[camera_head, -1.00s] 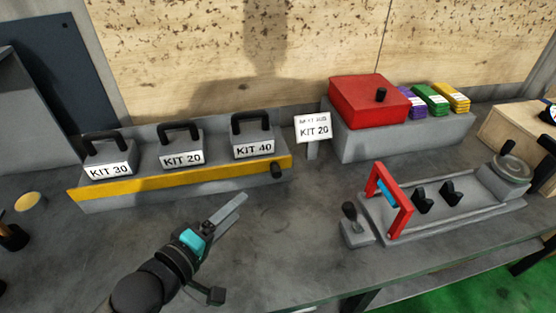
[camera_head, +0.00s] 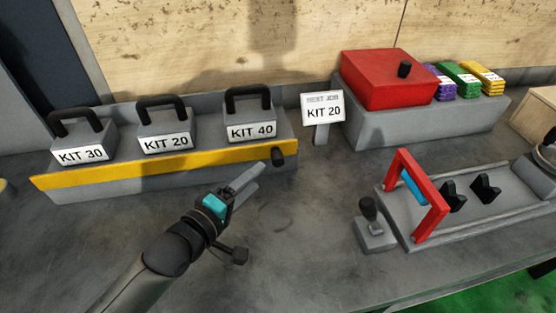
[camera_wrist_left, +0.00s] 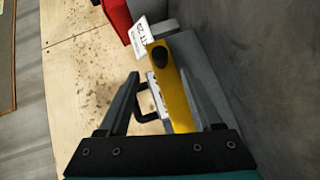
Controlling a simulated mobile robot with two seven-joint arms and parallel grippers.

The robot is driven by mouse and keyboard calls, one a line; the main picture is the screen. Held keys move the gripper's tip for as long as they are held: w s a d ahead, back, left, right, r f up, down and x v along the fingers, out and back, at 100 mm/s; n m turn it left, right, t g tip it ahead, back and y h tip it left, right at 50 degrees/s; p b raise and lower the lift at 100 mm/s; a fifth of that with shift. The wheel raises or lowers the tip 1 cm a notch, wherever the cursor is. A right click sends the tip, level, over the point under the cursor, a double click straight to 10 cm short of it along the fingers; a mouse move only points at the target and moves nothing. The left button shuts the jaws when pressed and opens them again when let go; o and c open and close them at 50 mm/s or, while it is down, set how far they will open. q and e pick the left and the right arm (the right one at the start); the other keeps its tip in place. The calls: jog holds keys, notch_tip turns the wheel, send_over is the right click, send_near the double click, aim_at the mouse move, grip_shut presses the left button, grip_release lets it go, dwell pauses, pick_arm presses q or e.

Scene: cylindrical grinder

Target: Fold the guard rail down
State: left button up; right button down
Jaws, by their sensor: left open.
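The guard rail (camera_head: 170,165) is a long yellow bar along the front of the grey kit rack. It stands up in front of the kits, with a black knob (camera_head: 278,157) at its right end. In the left wrist view the yellow rail (camera_wrist_left: 181,92) and its knob (camera_wrist_left: 160,57) show ahead, between the lines of the two fingers. My left gripper (camera_head: 254,176) is open and empty. Its fingertips are just in front of the rail's right end, near the knob; I see no grip on it. My right gripper is not in view.
Kits labelled 30 (camera_head: 82,142), 20 (camera_head: 166,138) and 40 (camera_head: 250,125) stand behind the rail. A KIT 20 sign (camera_head: 323,108) stands right of the rack. A grinder fixture with a red frame (camera_head: 430,195) and a lever (camera_head: 370,220) lies farther right. The table between is bare.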

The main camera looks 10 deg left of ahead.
aim_at(273, 163)
pick_arm(q)
jog(key=b+x, duration=0.2)
jog(key=x, duration=0.8)
jog(key=shift+w+d, duration=0.1)
jog(key=shift+w, duration=0.1)
jog(key=shift+c, duration=0.3)
grip_shut()
